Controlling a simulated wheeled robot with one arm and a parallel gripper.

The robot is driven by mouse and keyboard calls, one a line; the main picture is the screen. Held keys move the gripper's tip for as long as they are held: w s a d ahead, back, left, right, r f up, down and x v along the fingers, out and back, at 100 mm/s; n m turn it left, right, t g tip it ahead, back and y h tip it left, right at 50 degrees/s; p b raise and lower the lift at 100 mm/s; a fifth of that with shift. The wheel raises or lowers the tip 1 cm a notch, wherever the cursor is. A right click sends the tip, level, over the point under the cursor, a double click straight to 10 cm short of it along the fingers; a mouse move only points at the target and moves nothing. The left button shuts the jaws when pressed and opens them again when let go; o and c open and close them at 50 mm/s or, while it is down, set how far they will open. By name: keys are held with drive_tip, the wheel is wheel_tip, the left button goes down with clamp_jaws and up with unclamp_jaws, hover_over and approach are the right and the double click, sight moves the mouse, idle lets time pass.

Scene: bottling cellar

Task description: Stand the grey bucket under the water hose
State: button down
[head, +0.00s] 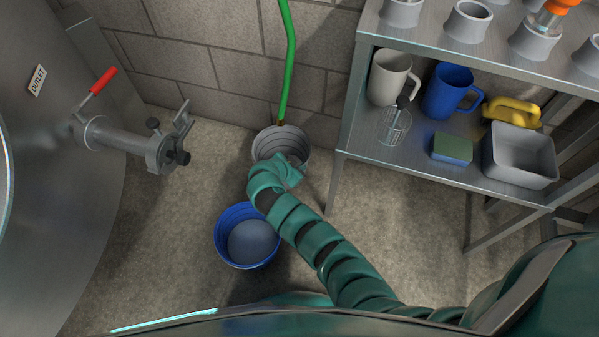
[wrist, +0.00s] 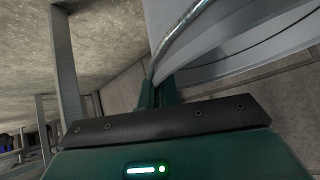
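The grey bucket (head: 268,142) is near the back wall in the head view, its open top facing up. The lower end of the green water hose (head: 287,70) shows at the bucket's far rim. My gripper (head: 285,170) is at the near side of the bucket.
A blue bucket (head: 230,218) stands on the floor, left of my arm. A steel tank with an outlet valve (head: 130,142) is at left. A metal shelf (head: 345,140) at right holds mugs, a whisk, a sponge and a grey tub (head: 520,155). Floor between tank and buckets is clear.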

drive_tip(key=shift+f+b, duration=0.3)
drive_tip(key=shift+f, duration=0.9)
drive_tip(key=shift+f, duration=0.15)
drive_tip(key=c, duration=1.6)
unclamp_jaws()
drive_tip(key=shift+c, duration=0.2)
drive_tip(key=shift+r, duration=0.25)
drive_tip(key=p+v, duration=0.4)
drive_tip(key=v, duration=0.8)
